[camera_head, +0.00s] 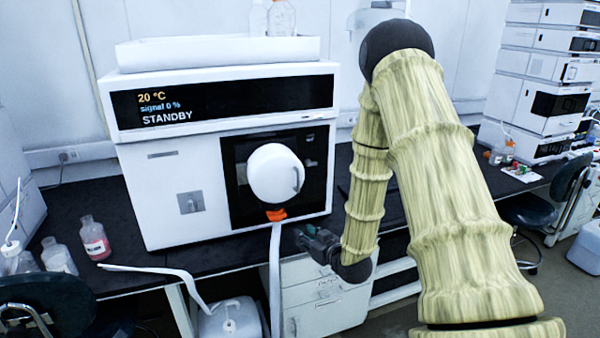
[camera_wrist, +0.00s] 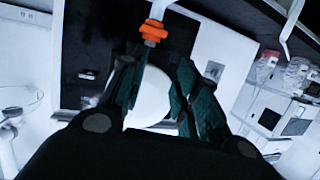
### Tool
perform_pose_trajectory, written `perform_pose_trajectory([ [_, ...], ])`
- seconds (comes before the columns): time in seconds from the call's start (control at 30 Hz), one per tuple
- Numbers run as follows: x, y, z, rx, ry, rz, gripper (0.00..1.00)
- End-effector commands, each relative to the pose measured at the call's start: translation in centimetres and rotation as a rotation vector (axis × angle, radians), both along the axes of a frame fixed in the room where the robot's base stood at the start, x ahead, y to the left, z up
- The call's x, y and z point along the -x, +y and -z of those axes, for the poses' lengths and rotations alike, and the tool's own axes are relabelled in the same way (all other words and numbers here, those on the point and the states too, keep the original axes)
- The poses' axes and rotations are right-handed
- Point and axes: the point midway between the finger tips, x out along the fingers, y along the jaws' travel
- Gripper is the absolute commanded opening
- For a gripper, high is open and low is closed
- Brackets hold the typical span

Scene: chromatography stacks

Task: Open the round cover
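The round cover (camera_head: 275,173) is a white disc on the black front panel of a white instrument (camera_head: 178,190). A handle recess shows near its right edge. It looks closed against the panel. In the wrist view the white cover (camera_wrist: 150,100) shows between and behind the fingers, partly hidden by them. My gripper (camera_head: 308,239) is below and to the right of the cover in the head view. In the wrist view my gripper (camera_wrist: 160,85) has its two dark green fingers apart, with a gap between them. I see nothing held.
An orange fitting (camera_head: 276,214) with a white hose hangs just below the cover; the fitting also shows in the wrist view (camera_wrist: 153,32). Bottles (camera_head: 95,238) stand on the dark bench at the left. A tray (camera_head: 218,51) tops the instrument. Drawers (camera_head: 322,295) stand below the bench.

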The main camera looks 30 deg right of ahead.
Motion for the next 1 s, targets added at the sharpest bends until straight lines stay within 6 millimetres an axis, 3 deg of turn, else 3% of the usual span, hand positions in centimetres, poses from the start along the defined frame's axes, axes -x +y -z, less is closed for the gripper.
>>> perform_pose_trajectory([
  [0.03,-0.8,-1.5,-3.4,0.006,-0.066,0.005,0.31],
  [0.1,-1.4,-2.8,-6.4,0.013,-0.138,0.003,0.31],
  [0.2,-1.9,-4.4,-9.5,0.021,-0.212,0.003,0.31],
  [0.3,-2.0,-5.2,-11.2,0.026,-0.254,0.002,0.31],
  [0.57,-3.7,-5.6,-12.1,0.030,-0.273,0.001,0.31],
  [1.0,-10.6,-5.8,-12.0,0.029,-0.270,0.001,0.31],
])
